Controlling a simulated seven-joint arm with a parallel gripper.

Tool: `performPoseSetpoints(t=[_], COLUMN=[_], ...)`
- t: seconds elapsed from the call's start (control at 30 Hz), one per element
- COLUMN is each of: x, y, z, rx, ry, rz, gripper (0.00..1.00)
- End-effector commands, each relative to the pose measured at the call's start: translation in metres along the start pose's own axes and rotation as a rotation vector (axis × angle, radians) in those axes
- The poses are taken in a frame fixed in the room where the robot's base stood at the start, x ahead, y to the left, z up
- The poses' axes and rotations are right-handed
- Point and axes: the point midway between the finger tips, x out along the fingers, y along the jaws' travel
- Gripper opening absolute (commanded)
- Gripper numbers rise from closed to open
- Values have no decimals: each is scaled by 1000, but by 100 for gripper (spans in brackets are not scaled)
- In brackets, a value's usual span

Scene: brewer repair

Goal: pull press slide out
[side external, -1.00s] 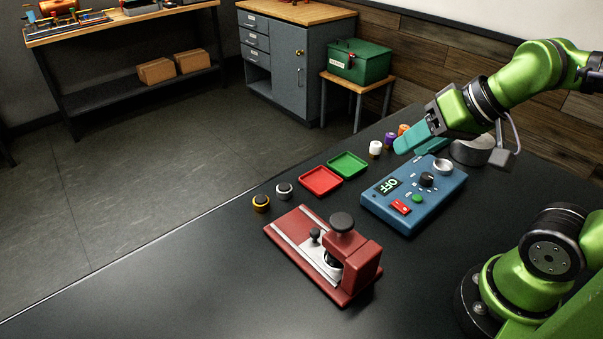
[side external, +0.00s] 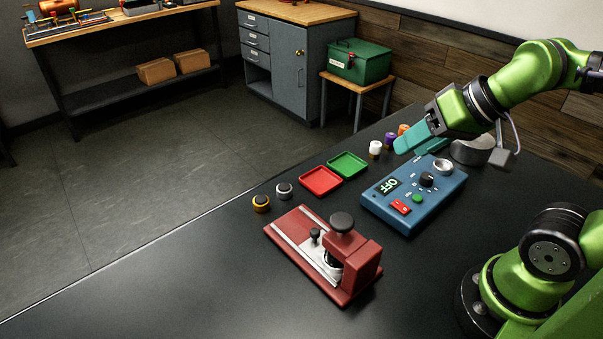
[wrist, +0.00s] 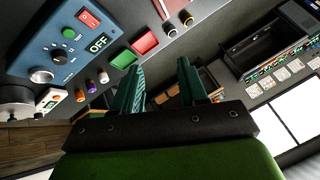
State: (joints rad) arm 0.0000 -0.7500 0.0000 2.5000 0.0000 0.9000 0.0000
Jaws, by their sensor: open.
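The red press (side external: 359,268) stands on the dark table in the side view. It has a red base with pale rails, a tall block at its right end and a large dark knob (side external: 342,222) on top. Its slide (side external: 325,258), with a small black knob (side external: 315,235), sits on the rails, its right end under the block. My gripper (side external: 415,137) is open and empty, well above the table, up and to the right of the press. Its teal fingers show apart in the wrist view (wrist: 160,85). Only a sliver of the press shows at the wrist view's top edge.
A blue control box (side external: 415,195) reading OFF stands between the press and my arm. Red (side external: 321,181) and green (side external: 348,164) trays lie behind the press. An amber-ringed cap (side external: 261,203) and a grey one (side external: 284,191) stand nearby. The table left and front of the press is clear.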

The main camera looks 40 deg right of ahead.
Motion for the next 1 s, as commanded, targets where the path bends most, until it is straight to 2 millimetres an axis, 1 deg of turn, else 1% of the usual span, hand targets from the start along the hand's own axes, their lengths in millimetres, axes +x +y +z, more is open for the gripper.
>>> performPoseSetpoints(t=[0.13, 0.17, 0.2, 0.23, 0.37, 0.47, 0.57, 0.8, 0.9, 1.0], x=[0, 0, 0, 1, 14, 29, 48, 98, 114, 122], y=[0, 0, 0, -1, -8, -23, -44, -93, -108, -118], z=[0, 0, 0, 1, 6, 3, -2, -7, -8, -14], rx=[0, 0, -1, -4, -33, -80, -114, -126, -101, -53], ry=[0, 0, 0, -4, -72, -155, -261, -472, -515, -528], rz=[0, 0, -1, -2, 1, 15, 49, 205, 280, 344], gripper=[43, 44, 49, 49, 49, 49, 49, 49, 49, 49])
